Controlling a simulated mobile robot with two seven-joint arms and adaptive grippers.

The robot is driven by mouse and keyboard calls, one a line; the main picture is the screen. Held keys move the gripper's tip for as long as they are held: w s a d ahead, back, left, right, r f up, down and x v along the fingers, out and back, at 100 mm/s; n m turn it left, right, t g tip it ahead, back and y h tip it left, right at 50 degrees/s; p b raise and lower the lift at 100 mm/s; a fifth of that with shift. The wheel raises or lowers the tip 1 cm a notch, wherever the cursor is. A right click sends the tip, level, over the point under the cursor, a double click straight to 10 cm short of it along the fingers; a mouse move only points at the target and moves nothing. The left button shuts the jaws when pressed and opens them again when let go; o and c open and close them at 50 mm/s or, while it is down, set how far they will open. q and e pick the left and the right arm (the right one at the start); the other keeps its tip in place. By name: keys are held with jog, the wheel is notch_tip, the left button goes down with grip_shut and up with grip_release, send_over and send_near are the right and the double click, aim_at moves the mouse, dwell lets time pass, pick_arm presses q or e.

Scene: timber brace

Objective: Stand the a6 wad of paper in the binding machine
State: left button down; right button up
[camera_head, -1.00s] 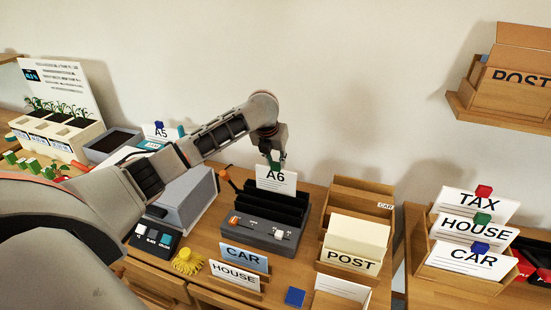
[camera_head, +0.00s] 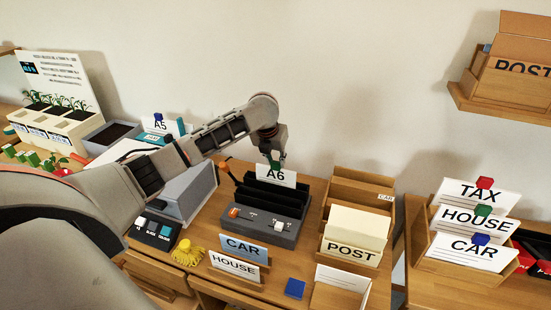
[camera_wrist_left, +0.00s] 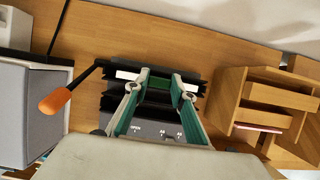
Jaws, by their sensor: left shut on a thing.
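The A6 wad of paper (camera_head: 288,179) is a white upright block with a green tab on top. My left gripper (camera_head: 275,158) is shut on its top from above. The wad's lower part is hidden behind the front black plates of the binding machine (camera_head: 270,222), a grey box with black upright plates and an orange-handled lever. In the left wrist view the fingers (camera_wrist_left: 160,84) are over the machine's black plates (camera_wrist_left: 150,105), with the wad's white top edge (camera_wrist_left: 127,75) showing between plates. I cannot tell whether the wad touches the bottom. My right gripper is not in view.
A grey machine (camera_head: 188,190) and an A5 wad (camera_head: 160,124) stand to the left. A wooden sorter with a POST card (camera_head: 350,252) stands close on the right. CAR (camera_head: 243,248) and HOUSE (camera_head: 234,265) cards stand in front, beside a yellow coil (camera_head: 187,253).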

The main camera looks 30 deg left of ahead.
pick_arm(q)
jog(key=c, duration=1.6)
grip_release()
jog(key=shift+o, duration=0.2)
jog(key=o, duration=0.4)
jog(key=shift+o, duration=0.2)
jog(key=shift+r, duration=0.1)
jog(key=shift+r+p, duration=0.95)
jog(key=shift+r, duration=2.95)
